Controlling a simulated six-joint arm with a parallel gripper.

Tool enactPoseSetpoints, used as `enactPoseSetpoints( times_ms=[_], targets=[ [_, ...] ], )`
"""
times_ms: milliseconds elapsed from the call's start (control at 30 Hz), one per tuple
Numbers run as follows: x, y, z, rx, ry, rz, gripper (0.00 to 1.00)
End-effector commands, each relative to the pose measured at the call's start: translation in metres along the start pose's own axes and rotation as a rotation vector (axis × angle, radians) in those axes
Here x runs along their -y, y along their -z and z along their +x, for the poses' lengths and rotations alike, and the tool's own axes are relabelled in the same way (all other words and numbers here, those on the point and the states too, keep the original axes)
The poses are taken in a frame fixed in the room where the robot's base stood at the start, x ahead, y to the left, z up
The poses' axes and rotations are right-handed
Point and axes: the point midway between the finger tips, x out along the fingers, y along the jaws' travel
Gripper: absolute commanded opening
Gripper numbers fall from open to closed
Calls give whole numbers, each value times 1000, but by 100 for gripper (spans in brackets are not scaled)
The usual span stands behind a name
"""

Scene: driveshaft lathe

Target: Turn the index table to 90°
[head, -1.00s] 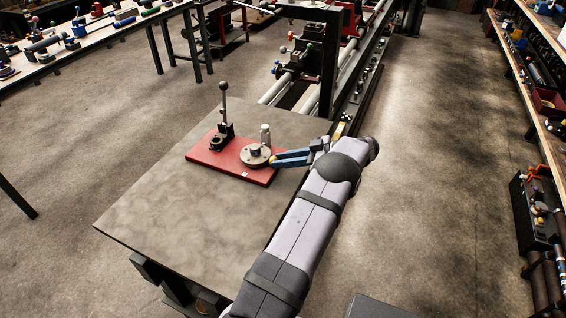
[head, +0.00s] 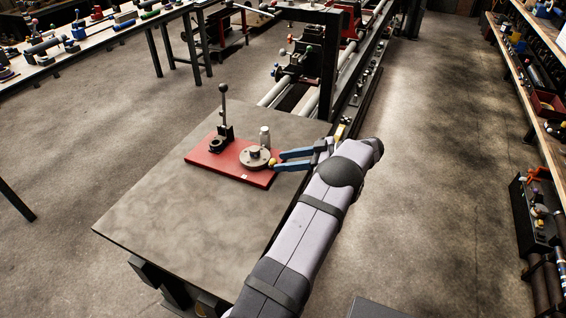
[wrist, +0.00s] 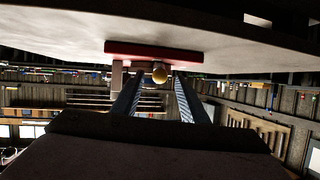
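The index table (head: 255,153) is a round grey disc with a raised hub, on a red base plate (head: 204,160) on the workbench. In the wrist view the golden knob (wrist: 159,73) shows in the gap between the fingertips, with space on both sides. I cannot read an angle on the disc.
An upright black lever (head: 224,110) with a round knob stands at the plate's back left. A small grey cylinder (head: 265,135) stands behind the disc. The workbench (head: 180,215) is bare in front. A dark post (head: 328,70) rises behind the bench, near the lathe.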

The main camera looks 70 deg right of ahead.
Motion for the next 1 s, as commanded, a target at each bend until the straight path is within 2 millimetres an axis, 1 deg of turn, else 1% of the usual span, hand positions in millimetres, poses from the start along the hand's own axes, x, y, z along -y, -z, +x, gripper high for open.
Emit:
enactPoseSetpoints(
  times_ms=[200, 400, 567, 800, 833, 867, 900, 967, 1000],
  targets=[
    [-1, -3, -31, 1, -3, -1, 40],
    [0, -1, -52, 0, -1, -1, 40],
    [0, 0, -58, 0, 0, 0, 40],
    [0, 1, -59, 0, 1, 1, 40],
    [0, 1, -59, 0, 1, 1, 35],
    [0, 1, -59, 0, 1, 0, 28],
    [0, 1, -58, 0, 4, -1, 18],
    [1, 4, -54, 0, 11, -4, 4],
    [1, 7, -49, 1, 21, -8, 0]
  ],
)
